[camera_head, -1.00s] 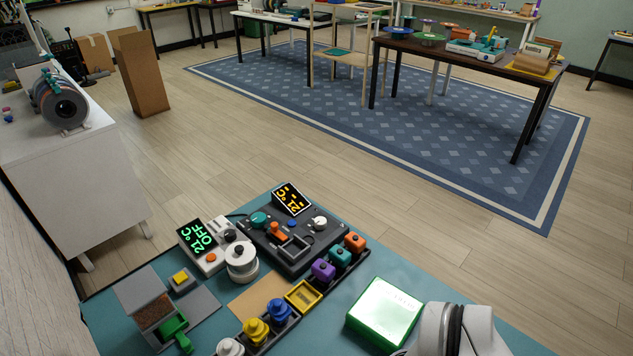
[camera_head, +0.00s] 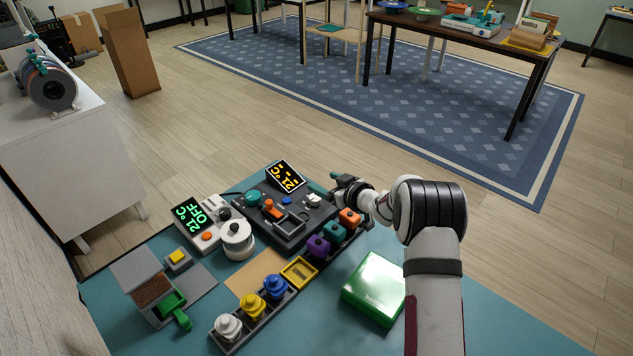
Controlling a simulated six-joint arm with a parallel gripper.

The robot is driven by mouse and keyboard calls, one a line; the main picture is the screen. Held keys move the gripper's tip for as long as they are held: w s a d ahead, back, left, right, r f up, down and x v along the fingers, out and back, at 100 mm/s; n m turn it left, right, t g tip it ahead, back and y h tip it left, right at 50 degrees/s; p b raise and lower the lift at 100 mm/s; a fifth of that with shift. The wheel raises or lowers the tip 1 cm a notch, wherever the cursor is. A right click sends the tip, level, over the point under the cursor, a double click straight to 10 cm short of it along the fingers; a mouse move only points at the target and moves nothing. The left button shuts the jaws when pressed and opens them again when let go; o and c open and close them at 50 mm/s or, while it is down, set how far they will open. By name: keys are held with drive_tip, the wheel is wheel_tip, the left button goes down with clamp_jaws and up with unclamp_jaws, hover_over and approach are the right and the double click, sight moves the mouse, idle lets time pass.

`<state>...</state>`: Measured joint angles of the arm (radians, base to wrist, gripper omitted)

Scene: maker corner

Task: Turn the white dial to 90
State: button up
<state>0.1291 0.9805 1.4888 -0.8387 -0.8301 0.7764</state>
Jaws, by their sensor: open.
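The white dial (camera_head: 315,199) sits on the right side of the dark control panel (camera_head: 290,235). The mark on the dial is too small to read. My gripper (camera_head: 335,186) is at the right edge of the panel, just right of the dial. It is open, and I see no object between its fingers. I cannot tell whether it touches the dial. The panel's tilted display (camera_head: 285,177) shows 21°C in yellow with dashes. A teal knob (camera_head: 253,198) and an orange lever (camera_head: 271,209) stand left of the dial.
A white device (camera_head: 200,225) with a green display reading 21°C and OFF stands left of the panel. A row of coloured knobbed pieces (camera_head: 318,245) lies in front. The teal tabletop is bare at the lower right.

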sight(317, 200)
drive_tip(key=f, duration=0.7)
drive_tip(key=shift+s+a+f, duration=0.1)
drive_tip(key=shift+a, duration=0.15)
drive_tip(key=shift+x, duration=1.25)
drive_tip(key=shift+w+a+f, duration=0.15)
drive_tip(key=shift+w, duration=0.05)
drive_tip(key=shift+c, duration=0.2)
clamp_jaws()
